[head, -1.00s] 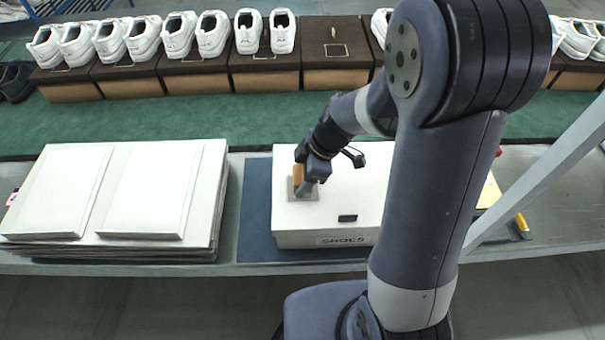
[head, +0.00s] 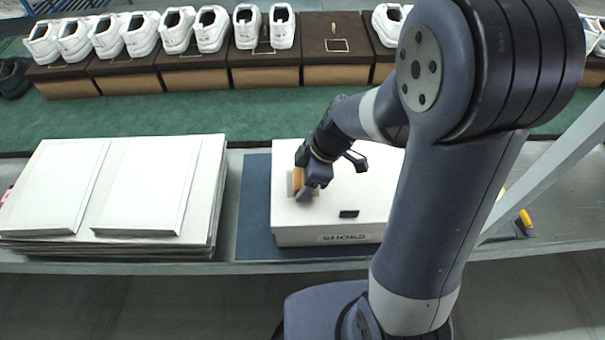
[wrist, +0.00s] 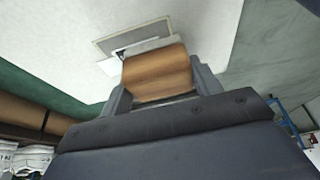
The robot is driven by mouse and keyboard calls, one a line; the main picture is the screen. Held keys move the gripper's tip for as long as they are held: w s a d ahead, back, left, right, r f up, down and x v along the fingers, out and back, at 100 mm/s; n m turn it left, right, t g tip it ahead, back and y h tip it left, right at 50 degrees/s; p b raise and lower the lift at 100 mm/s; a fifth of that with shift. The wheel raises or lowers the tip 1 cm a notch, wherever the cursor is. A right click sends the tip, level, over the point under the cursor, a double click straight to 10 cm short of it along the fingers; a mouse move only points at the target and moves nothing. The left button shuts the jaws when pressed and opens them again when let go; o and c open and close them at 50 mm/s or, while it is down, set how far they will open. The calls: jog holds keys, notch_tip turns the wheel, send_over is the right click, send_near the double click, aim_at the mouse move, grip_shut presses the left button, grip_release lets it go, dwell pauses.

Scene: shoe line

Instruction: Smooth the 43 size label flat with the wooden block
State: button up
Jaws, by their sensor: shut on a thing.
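My gripper (head: 306,187) is shut on the wooden block (wrist: 157,75), which also shows as a small orange-brown piece in the head view (head: 298,178). The block has a pale strip along its far edge. It is over the left part of the white shoe box's lid (head: 350,180), at a grey rectangle (wrist: 128,37) on that lid. A small white piece with a dark mark, probably the 43 size label (wrist: 109,66), shows partly from under the block in the wrist view. Its number is not readable, and the block hides the rest. I cannot tell whether the block presses on it.
The box stands on a blue mat (head: 255,210). A small black item (head: 348,214) lies on the lid's front. A stack of white boards (head: 120,190) is at left. White shoes on brown boxes (head: 190,72) line the back. A yellow-handled tool (head: 525,218) is at right.

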jog(key=shift+s+b, duration=0.3)
jog(key=shift+s, duration=0.8)
jog(key=shift+f+b, duration=0.25)
jog(key=shift+b, duration=0.3)
jog(key=shift+w+r+b, duration=0.15)
jog(key=shift+w+b, duration=0.25)
jog(key=shift+w, duration=1.6)
jog(key=shift+r, duration=0.1)
jog(key=shift+r+p, duration=1.85)
jog(key=shift+r, duration=1.1)
jog(key=shift+r+p, duration=0.95)
jog(key=shift+r, duration=0.6)
